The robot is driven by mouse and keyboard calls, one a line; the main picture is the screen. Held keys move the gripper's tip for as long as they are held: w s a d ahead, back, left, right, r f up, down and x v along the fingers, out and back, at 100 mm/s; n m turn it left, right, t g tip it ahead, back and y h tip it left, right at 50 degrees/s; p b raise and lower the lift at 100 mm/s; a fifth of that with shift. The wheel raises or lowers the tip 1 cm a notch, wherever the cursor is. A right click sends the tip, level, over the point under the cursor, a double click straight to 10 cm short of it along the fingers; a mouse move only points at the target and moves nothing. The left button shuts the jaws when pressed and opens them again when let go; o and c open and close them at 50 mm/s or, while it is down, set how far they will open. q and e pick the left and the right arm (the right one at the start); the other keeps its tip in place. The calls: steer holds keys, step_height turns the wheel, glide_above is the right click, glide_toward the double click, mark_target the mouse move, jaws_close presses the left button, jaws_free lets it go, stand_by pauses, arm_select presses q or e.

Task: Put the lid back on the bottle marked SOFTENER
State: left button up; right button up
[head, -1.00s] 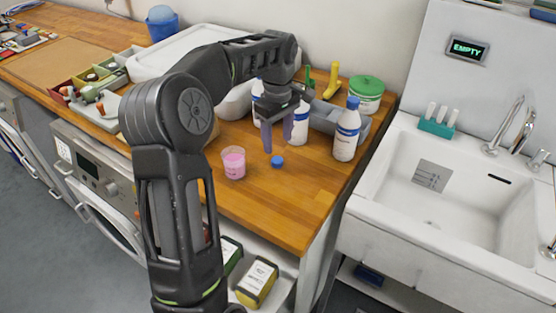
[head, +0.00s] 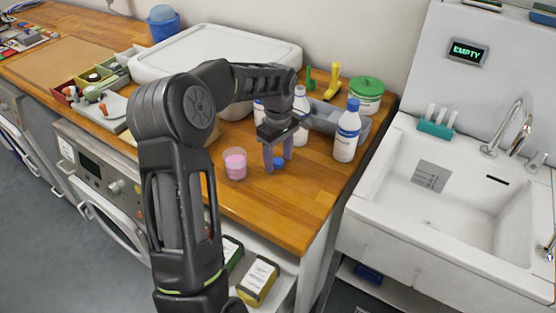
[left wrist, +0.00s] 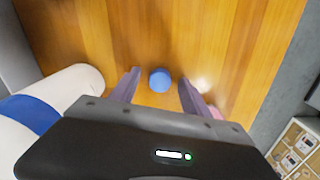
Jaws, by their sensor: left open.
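A small blue lid (head: 279,163) lies on the wooden counter; in the left wrist view the lid (left wrist: 160,80) sits between and just beyond the fingertips. My left gripper (head: 277,163) is open, pointing down at the lid, its fingers on either side of it with nothing held. A white bottle without a cap (head: 301,118) stands behind the gripper, partly hidden by it. A white bottle with a blue cap and blue band (head: 346,135) stands to the right. Another white and blue bottle (head: 259,110) is mostly hidden behind my arm. No bottle label is readable. My right gripper is not in view.
A cup of pink liquid (head: 235,164) stands left of the gripper. A grey tray (head: 325,117), a green-lidded jar (head: 367,96) and a yellow object (head: 332,84) are behind. The counter's front is clear; the sink (head: 440,190) is at right.

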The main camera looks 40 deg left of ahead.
arm_select(q)
steer(key=shift+c, duration=0.3)
jaws_close()
stand_by(0.6)
